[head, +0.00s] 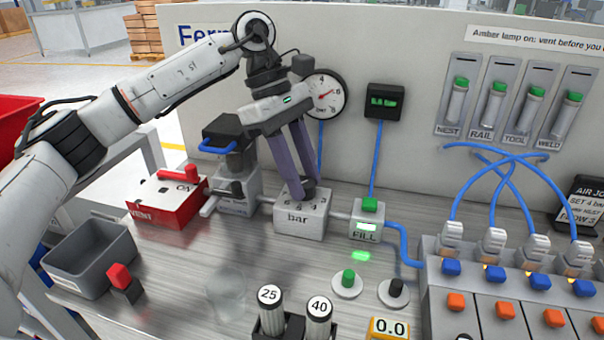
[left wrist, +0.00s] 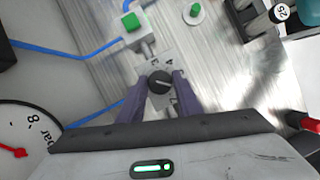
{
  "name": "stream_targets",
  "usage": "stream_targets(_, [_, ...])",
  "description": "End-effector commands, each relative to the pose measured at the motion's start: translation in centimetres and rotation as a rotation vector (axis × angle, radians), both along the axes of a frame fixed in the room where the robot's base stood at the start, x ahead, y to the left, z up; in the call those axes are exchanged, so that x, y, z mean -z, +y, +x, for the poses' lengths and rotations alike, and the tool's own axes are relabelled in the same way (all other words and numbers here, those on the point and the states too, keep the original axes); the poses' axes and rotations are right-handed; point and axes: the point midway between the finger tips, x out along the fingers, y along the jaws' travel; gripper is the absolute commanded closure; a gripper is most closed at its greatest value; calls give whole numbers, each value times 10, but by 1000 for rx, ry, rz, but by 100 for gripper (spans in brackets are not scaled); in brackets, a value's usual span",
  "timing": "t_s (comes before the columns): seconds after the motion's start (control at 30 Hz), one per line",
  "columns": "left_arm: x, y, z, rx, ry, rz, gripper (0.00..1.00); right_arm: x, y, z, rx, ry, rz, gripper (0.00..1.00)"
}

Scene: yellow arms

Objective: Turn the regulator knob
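The regulator is a grey block (head: 300,222) marked "bar" with numbers on its sloped top. Its round dark knob (left wrist: 159,82) has a light pointer line and shows clearly in the left wrist view. My left gripper (head: 309,191) reaches down from above with its purple fingers at the knob. In the left wrist view the left gripper (left wrist: 160,84) has one fingertip against each side of the knob. In the head view the fingers hide most of the knob. The round gauge (head: 323,97) behind has a red needle. My right gripper is not in view.
A red VENT switch box (head: 168,200) and a grey valve (head: 236,185) stand left of the regulator. The FILL block (head: 367,228) is close on its right, with blue hoses. Numbered cylinders (head: 269,308) stand in front.

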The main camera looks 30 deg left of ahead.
Motion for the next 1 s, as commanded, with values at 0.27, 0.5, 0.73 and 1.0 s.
stream_targets(0.27, [0, 0, 0, -4, 1, 0, 93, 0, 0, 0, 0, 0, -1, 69])
stream_targets(0.5, [0, 1, 0, -63, -1, 0, 93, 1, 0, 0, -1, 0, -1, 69])
stream_targets(0.73, [1, 1, -2, -218, -1, 1, 93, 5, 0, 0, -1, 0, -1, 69])
stream_targets(1.0, [1, 0, -3, -468, -2, 2, 93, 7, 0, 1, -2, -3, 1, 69])
